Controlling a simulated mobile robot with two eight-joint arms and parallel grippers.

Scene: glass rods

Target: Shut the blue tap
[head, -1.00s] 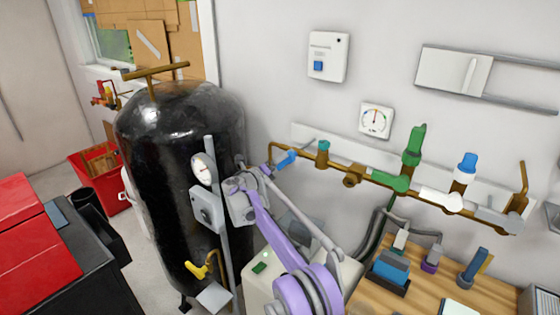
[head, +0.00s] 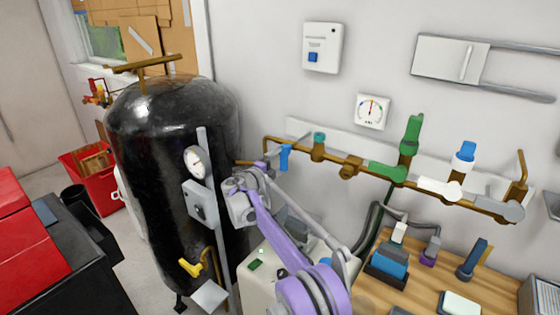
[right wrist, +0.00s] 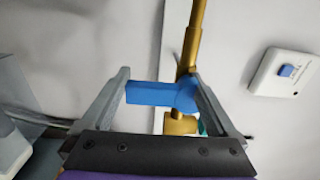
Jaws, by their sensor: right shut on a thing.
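The blue tap (head: 284,157) is at the left end of the brass wall pipe. Its handle hangs down across the pipe in the head view. In the right wrist view the blue handle (right wrist: 150,94) lies sideways between the two grey fingers, its right end at the brass pipe. My right gripper (right wrist: 164,86) is shut on this handle, one finger at each end. In the head view my purple and grey right arm reaches up to the tap, and its fingers are small and partly hidden. My left gripper is not in view.
The brass pipe (head: 349,170) carries green (head: 387,171), white (head: 438,187) and grey valve handles further right. A black tank (head: 165,160) with a gauge stands close on the left. A wooden bench (head: 405,300) with blocks is below right.

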